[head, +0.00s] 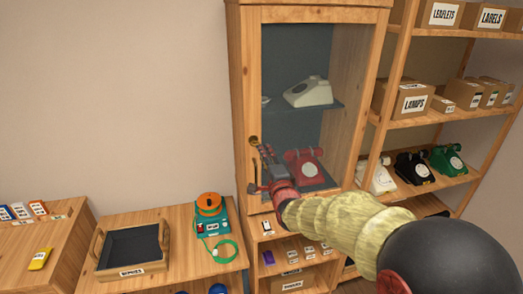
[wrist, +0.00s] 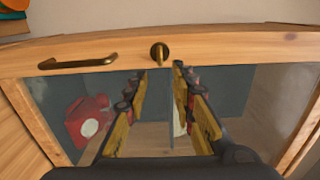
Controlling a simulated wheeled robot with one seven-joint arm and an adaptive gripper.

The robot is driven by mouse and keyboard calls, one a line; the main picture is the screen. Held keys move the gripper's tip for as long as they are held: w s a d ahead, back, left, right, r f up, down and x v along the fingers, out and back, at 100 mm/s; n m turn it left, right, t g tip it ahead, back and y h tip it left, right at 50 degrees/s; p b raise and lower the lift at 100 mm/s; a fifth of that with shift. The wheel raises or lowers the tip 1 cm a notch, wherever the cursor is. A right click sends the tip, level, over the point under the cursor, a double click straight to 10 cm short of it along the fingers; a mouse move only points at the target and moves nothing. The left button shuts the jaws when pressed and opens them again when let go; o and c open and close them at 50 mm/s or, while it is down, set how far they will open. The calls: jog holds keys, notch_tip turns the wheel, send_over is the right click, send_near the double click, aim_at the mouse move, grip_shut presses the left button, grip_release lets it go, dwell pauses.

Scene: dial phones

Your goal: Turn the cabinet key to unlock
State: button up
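The brass key (wrist: 160,52) sits in a round lock plate on the wooden stile of the cabinet door; the lock plate also shows in the head view (head: 254,140). In the wrist view the key's bow looks upright, across the stile's length. My gripper (wrist: 158,70) is open and empty, its two fingers apart. The key appears just beyond the fingertips, roughly between them; contact is not visible. In the head view my gripper (head: 262,150) is in front of the glass door beside the lock. The cabinet (head: 310,14) door looks closed.
A brass handle (wrist: 78,63) lies along the same stile, below the lock in the head view. Behind the glass are a red phone (head: 304,168) and a white phone (head: 308,92). An open shelf (head: 470,33) with boxes and phones stands right; a low table with a tray (head: 131,250) stands left.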

jog(key=v, duration=0.6)
dwell(0.3)
